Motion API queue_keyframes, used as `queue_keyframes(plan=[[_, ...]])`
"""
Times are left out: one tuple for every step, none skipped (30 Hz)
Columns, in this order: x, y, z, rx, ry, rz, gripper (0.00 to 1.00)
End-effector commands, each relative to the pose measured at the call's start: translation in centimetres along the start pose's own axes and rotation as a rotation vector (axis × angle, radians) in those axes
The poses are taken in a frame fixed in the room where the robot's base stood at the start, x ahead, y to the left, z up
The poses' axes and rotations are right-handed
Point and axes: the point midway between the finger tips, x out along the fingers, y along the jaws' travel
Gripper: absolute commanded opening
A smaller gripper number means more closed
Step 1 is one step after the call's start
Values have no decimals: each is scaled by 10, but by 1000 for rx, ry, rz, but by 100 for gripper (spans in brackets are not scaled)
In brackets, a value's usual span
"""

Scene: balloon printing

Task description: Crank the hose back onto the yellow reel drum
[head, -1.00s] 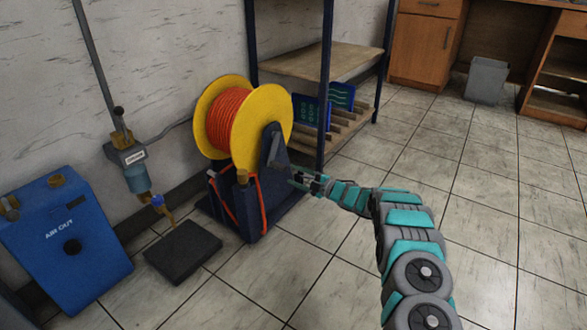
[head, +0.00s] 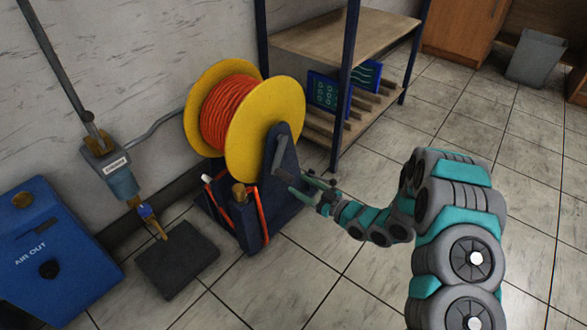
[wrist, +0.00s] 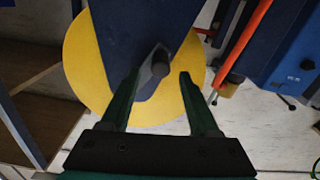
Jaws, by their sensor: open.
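The yellow reel drum (head: 265,130) stands on a dark blue stand (head: 283,165), wound with orange hose (head: 230,112). A grey crank (head: 283,152) with a handle sits on the stand's right side. In the wrist view the crank's dark handle knob (wrist: 160,66) lies between the two open fingers, beyond or near their tips; I cannot tell the depth. My gripper (head: 308,192) is open and near the stand's right side, just below the crank. In the wrist view my gripper (wrist: 158,80) points at the stand's face with the yellow flange (wrist: 85,65) behind.
A shelf rack (head: 350,75) with blue boxes stands right behind the reel. A blue AIR OUT unit (head: 50,255) and a dark floor plate (head: 178,260) are at left. A grey bin (head: 537,57) is at the back right. The tiled floor at right is mostly clear.

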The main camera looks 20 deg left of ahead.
Motion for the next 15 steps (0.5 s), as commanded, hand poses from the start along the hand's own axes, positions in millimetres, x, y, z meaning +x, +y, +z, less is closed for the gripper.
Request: queue_keyframes(plan=[[5, -1, 0, -1, 1, -2, 62], [9, -1, 0, -2, 2, -3, 62], [14, -2, 0, -2, 2, -4, 62], [18, -2, 0, -2, 2, -4, 62], [22, -2, 0, -3, 3, -4, 62], [28, -1, 0, -4, 3, -2, 62], [32, -1, 0, -4, 4, -3, 62], [37, -1, 0, -4, 3, -2, 62], [42, -1, 0, -5, 3, -3, 62], [46, -1, 0, -5, 2, -3, 62], [49, 0, 0, -6, 1, -2, 62], [54, 0, 1, -6, 1, -2, 62], [57, 0, 1, -5, 0, -2, 62], [59, 0, 1, -4, 0, -2, 62], [62, -1, 1, -3, 0, -2, 62]])
